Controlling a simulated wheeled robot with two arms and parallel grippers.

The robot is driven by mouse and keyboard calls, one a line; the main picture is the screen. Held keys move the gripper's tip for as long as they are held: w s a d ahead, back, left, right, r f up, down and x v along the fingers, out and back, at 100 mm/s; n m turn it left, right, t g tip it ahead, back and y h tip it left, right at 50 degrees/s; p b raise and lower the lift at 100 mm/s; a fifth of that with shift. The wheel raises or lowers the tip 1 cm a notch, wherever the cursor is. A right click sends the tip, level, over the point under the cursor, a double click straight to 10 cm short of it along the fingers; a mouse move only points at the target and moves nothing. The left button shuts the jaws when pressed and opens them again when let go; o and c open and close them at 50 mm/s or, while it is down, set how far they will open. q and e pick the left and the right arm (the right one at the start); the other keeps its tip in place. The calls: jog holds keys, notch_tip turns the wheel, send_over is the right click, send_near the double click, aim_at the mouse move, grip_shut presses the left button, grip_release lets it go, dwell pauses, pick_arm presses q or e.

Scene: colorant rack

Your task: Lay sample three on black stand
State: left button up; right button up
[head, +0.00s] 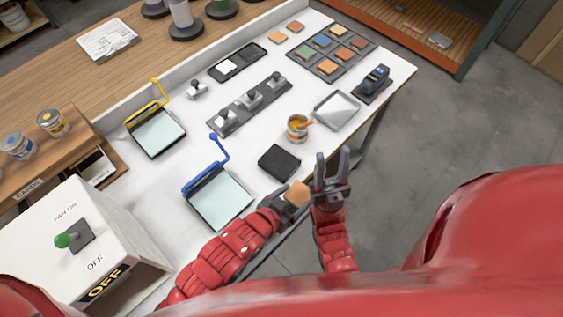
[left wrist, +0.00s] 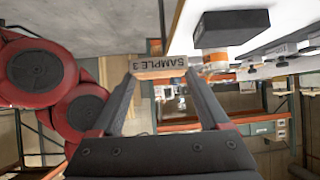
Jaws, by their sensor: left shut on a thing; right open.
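Sample three is a small tan-orange tile (head: 298,194). Its edge, lettered "SAMPLE 3", shows in the left wrist view (left wrist: 158,64). My left gripper (head: 288,199) is shut on the tile near the table's front edge; in the left wrist view both fingers clasp its two ends. The black stand (head: 279,162) is a dark block on the white table, just above and left of the tile in the head view. It also shows in the left wrist view (left wrist: 232,28), to the right of the tile and apart from it. My right gripper (head: 332,168) is open and empty, to the right of the left one.
A blue-handled plate device (head: 218,198) stands left of the stand. An open can (head: 297,127) and a grey tray (head: 337,110) stand beyond it. A rack of colored tiles (head: 331,50) is at the back. A fan switch box (head: 80,245) is at lower left.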

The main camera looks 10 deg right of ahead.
pick_arm(q)
jog(key=b, duration=0.9)
send_over(279, 169)
jog(key=s, duration=0.3)
jog(key=shift+s+d+f, duration=0.1)
jog(key=shift+f, duration=0.4)
jog(key=shift+s+d+f, duration=0.1)
jog(key=shift+f, duration=0.35)
jog(key=shift+w+r+p, duration=0.2)
jog(key=shift+w+p, duration=0.15)
jog(key=shift+w, duration=0.25)
jog(key=shift+w+r+p, duration=0.2)
jog(key=shift+w+p, duration=0.15)
jog(key=shift+w, duration=0.25)
jog(key=shift+w+a+f, duration=0.1)
jog(key=shift+w, duration=0.35)
notch_tip(279, 169, down, 3)
jog(key=shift+f+p, duration=0.2)
jog(key=shift+p, duration=1.05)
jog(key=shift+f, duration=0.15)
jog(key=shift+f+b, duration=0.15)
jog(key=shift+b, duration=0.2)
jog(key=o, duration=1.2)
jog(key=shift+a+r, duration=0.1)
jog(key=shift+r, duration=0.15)
